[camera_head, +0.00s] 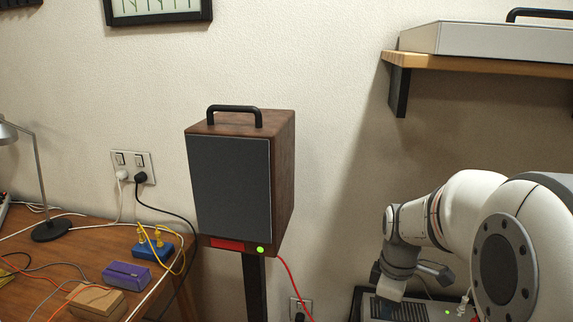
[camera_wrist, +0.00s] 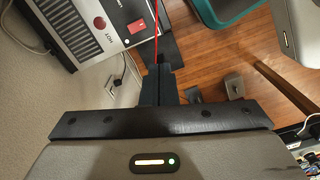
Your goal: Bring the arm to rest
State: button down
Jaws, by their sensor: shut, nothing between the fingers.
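My arm (camera_head: 468,215) comes in from the right in the head view and bends down at the wrist. My gripper (camera_head: 391,288) points down over a grey device with dark slots (camera_head: 436,313) at the lower right. In the wrist view my gripper's dark fingers (camera_wrist: 159,70) are together with nothing between them. The same view shows the device (camera_wrist: 82,32) at the upper left, with a slotted vent, a red button and a red switch. I cannot tell how far the fingertips are above it.
A brown speaker (camera_head: 232,185) on a black stand is left of my arm. A wooden shelf (camera_head: 480,67) with a pale case is above it. A wooden table (camera_head: 60,265) at left holds a lamp (camera_head: 50,229), a purple box (camera_head: 127,274) and cables. A red cable (camera_head: 290,280) runs near the speaker.

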jog(key=s+a+r+m+t+p, duration=0.2)
jog(key=s+a+r+m+p, duration=0.4)
jog(key=s+r+m, duration=0.4)
jog(key=shift+s+a+r+m+t, duration=0.35)
jog(key=shift+a+r+m, duration=0.25)
jog(key=shift+a+m, duration=0.25)
